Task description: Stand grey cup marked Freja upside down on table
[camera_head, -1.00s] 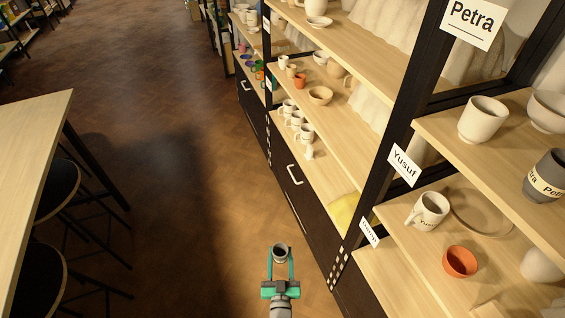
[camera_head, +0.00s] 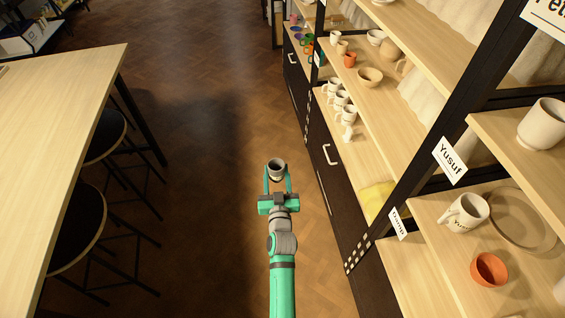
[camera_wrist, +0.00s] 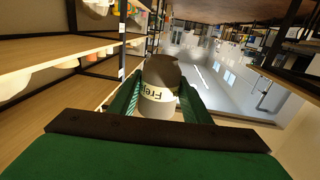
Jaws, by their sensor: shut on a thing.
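My gripper (camera_head: 277,179) is shut on a grey cup (camera_head: 277,165), held out over the floor between the table and the shelves. In the head view the cup's dark round opening faces up, so it stands upright in the jaws. In the wrist view the cup (camera_wrist: 162,73) sits between the green fingers. It has a pale band with dark lettering that starts "Frej"; the end of the name is hidden. The light wooden table (camera_head: 62,125) is at the left of the head view, apart from the gripper. Its visible top is bare except for something small at the far left edge.
Stools (camera_head: 75,228) stand under the table's near side. Shelves on the right hold a white cup (camera_head: 464,213), an orange bowl (camera_head: 489,269) and other pots, with name cards such as Yusuf (camera_head: 450,162). The floor (camera_head: 215,130) between is clear.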

